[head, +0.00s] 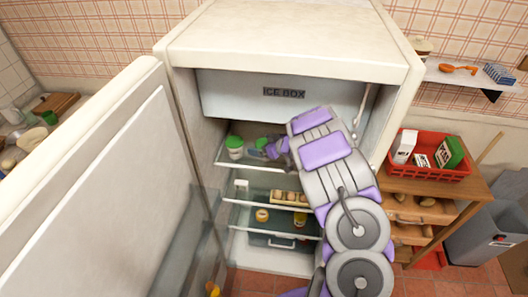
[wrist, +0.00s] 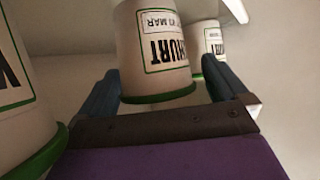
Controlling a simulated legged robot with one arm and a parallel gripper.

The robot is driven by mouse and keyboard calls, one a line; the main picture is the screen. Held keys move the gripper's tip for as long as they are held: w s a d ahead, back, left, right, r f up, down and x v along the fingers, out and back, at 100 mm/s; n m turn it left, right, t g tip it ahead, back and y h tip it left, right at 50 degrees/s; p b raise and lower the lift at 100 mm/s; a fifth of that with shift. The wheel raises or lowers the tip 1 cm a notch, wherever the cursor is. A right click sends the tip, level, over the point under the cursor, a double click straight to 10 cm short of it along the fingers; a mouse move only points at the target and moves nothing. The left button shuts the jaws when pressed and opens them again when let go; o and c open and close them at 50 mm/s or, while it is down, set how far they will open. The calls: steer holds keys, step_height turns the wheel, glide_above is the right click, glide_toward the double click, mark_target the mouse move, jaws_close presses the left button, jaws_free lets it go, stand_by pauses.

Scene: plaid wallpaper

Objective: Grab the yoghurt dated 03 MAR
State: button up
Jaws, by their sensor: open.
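White yoghurt tubs with green lids stand on the upper fridge shelf. In the head view a left tub (head: 235,150) shows clear, and another tub (head: 261,143) is beside my gripper (head: 270,150). In the wrist view, seen upside down, a middle tub (wrist: 155,50) sits between the spread fingers of my gripper (wrist: 161,68). Its date label ends in MAR, but I cannot read the day surely. A near tub (wrist: 22,100) is at the left, and a far tub (wrist: 207,42) is behind the right finger. My gripper is open; I cannot tell whether it touches the middle tub.
The fridge door (head: 95,205) stands open at the left. The ice box (head: 283,94) is just above the upper shelf. Lower shelves hold an egg carton (head: 290,197) and jars (head: 262,215). A red crate (head: 432,174) stands on a wooden unit at the right.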

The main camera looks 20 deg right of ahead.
steer(key=shift+a+r, duration=0.1)
steer(key=shift+s+r, duration=0.15)
steer(key=shift+r, duration=0.05)
steer(key=shift+s, duration=0.1)
steer(key=shift+c, duration=0.9)
steer(key=shift+d+f, duration=0.1)
steer(key=shift+d, duration=0.35)
steer(key=c, duration=0.3)
steer(key=shift+a, duration=0.1)
steer(key=c, duration=0.6)
steer(key=shift+c, duration=0.2)
